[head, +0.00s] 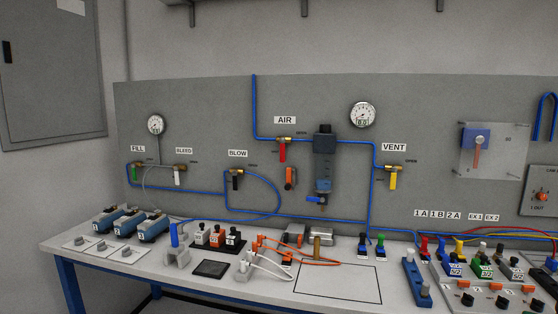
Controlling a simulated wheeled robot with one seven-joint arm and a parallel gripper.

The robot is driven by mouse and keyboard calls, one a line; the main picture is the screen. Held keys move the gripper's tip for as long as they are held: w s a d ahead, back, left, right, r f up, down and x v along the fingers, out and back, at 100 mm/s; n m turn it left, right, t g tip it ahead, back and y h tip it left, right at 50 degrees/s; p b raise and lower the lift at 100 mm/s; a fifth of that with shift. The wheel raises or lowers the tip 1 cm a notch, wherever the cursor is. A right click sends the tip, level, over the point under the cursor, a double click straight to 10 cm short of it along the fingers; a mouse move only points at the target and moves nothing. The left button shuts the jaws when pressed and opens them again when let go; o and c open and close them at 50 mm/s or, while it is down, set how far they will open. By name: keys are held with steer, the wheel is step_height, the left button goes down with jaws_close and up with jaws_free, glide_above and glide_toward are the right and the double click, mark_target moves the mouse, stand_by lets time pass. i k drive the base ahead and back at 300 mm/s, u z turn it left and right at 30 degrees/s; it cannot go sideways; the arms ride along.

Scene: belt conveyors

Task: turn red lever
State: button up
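A red lever (282,153) hangs straight down from a brass valve on the blue air line, below the AIR label (285,120). A small OPEN mark is beside the valve. Another reddish lever (477,151) hangs from a blue block on a clear plate (506,160) at the right. An orange-red handle (290,176) is mounted on the panel just below the AIR valve. My gripper is not in view, and nothing hides the red AIR lever.
Green, white, black and yellow (393,180) levers hang on the same panel (200,110). A filter unit (324,160) stands right of the AIR valve. The workbench (200,290) below carries blue-grey devices, connectors and orange cables. Its framed rectangle (338,284) is mostly clear.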

mark_target(281, 141)
steer(key=u, duration=0.05)
steer(key=k, duration=0.25)
steer(key=u, duration=0.65)
steer(key=i, duration=0.95)
